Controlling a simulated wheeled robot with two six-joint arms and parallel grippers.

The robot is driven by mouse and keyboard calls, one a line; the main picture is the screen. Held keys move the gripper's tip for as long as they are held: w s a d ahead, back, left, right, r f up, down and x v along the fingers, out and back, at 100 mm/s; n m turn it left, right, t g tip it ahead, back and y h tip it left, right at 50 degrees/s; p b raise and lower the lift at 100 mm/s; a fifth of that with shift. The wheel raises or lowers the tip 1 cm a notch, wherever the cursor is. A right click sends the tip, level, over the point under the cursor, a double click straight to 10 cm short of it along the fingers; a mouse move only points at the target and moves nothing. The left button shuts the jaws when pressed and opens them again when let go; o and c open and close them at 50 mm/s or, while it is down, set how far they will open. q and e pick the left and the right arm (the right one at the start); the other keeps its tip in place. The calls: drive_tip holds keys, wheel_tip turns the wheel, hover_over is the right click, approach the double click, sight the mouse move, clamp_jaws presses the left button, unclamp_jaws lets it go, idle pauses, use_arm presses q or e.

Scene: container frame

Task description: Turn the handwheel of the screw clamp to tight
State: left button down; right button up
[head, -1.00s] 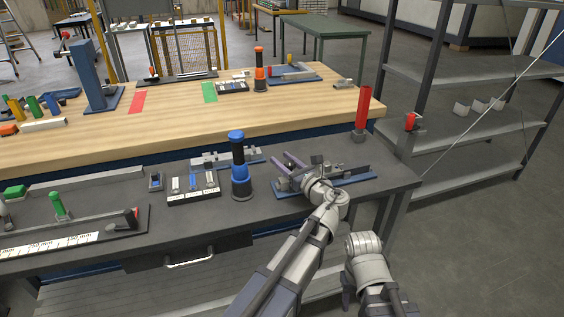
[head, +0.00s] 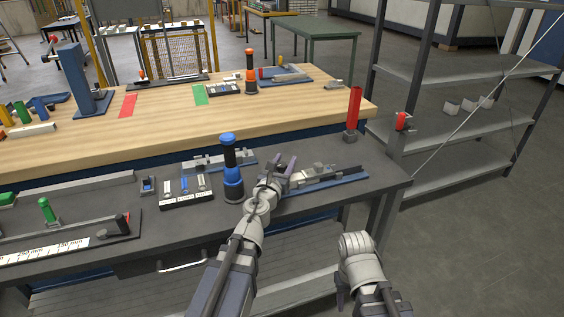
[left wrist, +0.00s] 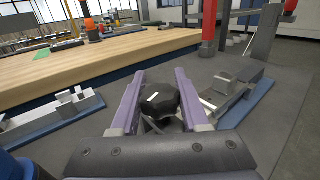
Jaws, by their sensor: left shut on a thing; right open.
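The screw clamp (head: 330,179) lies on a blue base near the right end of the dark bench. It also shows in the left wrist view (left wrist: 240,92), right of my fingers. Its black handwheel (left wrist: 160,100), with a white mark on top, sits between the purple fingers of my left gripper (left wrist: 159,88). That gripper is shut on it. In the head view my left gripper (head: 284,170) is at the clamp's left end and hides the handwheel. My right gripper (head: 343,288) is low in front of the bench, away from the clamp, and is open; its fingers are mostly hidden.
A blue-topped black post (head: 231,170) stands close left of my left gripper. A red cylinder (head: 354,108) stands behind the clamp at the right. Another blue-based fixture (head: 218,162) lies behind the post. Grey shelves (head: 450,130) stand to the right.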

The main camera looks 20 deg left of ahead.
use_arm(q)
drive_tip(key=m+h, duration=0.1)
drive_tip(key=h, duration=0.1)
drive_tip(key=m+g+h, duration=0.1)
drive_tip(key=h, duration=0.1)
drive_tip(key=m+h, duration=0.2)
drive_tip(key=shift+d, duration=0.35)
drive_tip(key=shift+s+d+m+g+h, duration=0.1)
drive_tip(key=shift+d+m+g+h, duration=0.1)
drive_tip(key=shift+m+g+h, duration=0.4)
drive_tip(key=shift+s+d+m+g+h, duration=0.15)
drive_tip(key=shift+m+g+h, duration=0.25)
drive_tip(key=shift+h, duration=0.7)
drive_tip(key=shift+c, duration=2)
unclamp_jaws()
drive_tip(key=shift+d, duration=0.1)
drive_tip(key=shift+v, duration=3.9)
drive_tip(key=shift+r, duration=0.1)
